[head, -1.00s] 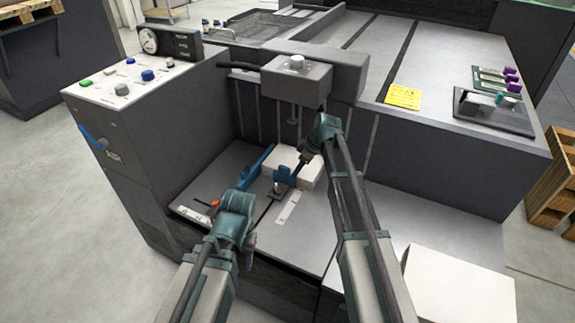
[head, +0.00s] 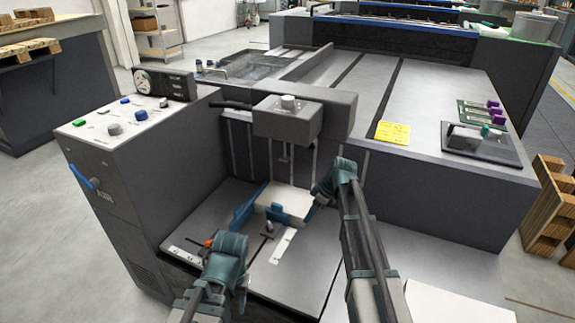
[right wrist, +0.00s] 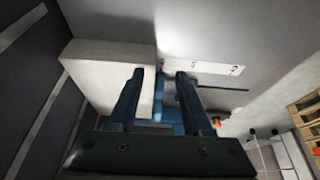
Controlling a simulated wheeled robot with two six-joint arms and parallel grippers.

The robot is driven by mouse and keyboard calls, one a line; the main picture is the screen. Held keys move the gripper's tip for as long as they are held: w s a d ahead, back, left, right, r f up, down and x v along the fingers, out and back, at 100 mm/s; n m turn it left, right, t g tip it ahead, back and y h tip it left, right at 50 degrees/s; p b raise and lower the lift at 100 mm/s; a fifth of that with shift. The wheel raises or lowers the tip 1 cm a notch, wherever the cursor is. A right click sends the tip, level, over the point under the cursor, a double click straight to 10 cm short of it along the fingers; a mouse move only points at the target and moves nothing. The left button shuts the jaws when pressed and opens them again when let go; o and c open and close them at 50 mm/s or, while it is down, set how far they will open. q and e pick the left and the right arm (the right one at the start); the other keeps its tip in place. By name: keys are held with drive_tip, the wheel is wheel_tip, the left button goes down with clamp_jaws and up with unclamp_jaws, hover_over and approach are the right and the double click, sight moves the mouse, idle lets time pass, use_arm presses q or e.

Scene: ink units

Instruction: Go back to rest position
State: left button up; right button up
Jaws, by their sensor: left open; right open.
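My left gripper (head: 228,258) is low in the head view, in front of the machine's feed tray (head: 210,205); its fingertips are hidden behind its wrist. My right gripper (head: 316,203) is beside the right end of the white paper stack (head: 291,200) on that tray. In the right wrist view, the right gripper's two dark blue fingers (right wrist: 162,78) stand apart with nothing held between them. Past them show the white stack (right wrist: 105,65) and part of a blue guide (right wrist: 165,108). I cannot tell the fingers' height above the tray.
Blue guides (head: 244,212) stand by the stack, under the grey overhanging head unit (head: 287,120). A control panel with knobs (head: 125,118) is at left. A white block (head: 445,302) lies at lower right, by my right arm. A wooden pallet (head: 548,215) stands at far right.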

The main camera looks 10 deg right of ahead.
drive_tip(key=s+a+m, duration=0.1)
drive_tip(key=s+a, duration=0.2)
drive_tip(key=s, duration=0.2)
drive_tip(key=s+a+f+m+g+h, duration=0.1)
drive_tip(key=s+a, duration=0.3)
drive_tip(key=s, duration=0.1)
drive_tip(key=s+a+m+g+h, duration=0.1)
drive_tip(key=s+a, duration=0.3)
drive_tip(key=s, duration=0.1)
drive_tip(key=shift+a+f, duration=0.25)
drive_tip(key=s+a+m+h, duration=0.3)
drive_tip(key=s+m, duration=0.1)
drive_tip(key=s, duration=0.8)
use_arm(q)
wheel_tip(320, 180, up, 30)
drive_tip(key=p, duration=2.9)
drive_tip(key=shift+f+p, duration=0.2)
drive_tip(key=shift+p, duration=0.15)
use_arm(e)
wheel_tip(320, 180, up, 30)
drive_tip(key=shift+s+a+f+g, duration=0.2)
drive_tip(key=shift+s+a+g, duration=0.1)
drive_tip(key=shift+g, duration=0.1)
use_arm(q)
drive_tip(key=shift+d, duration=0.1)
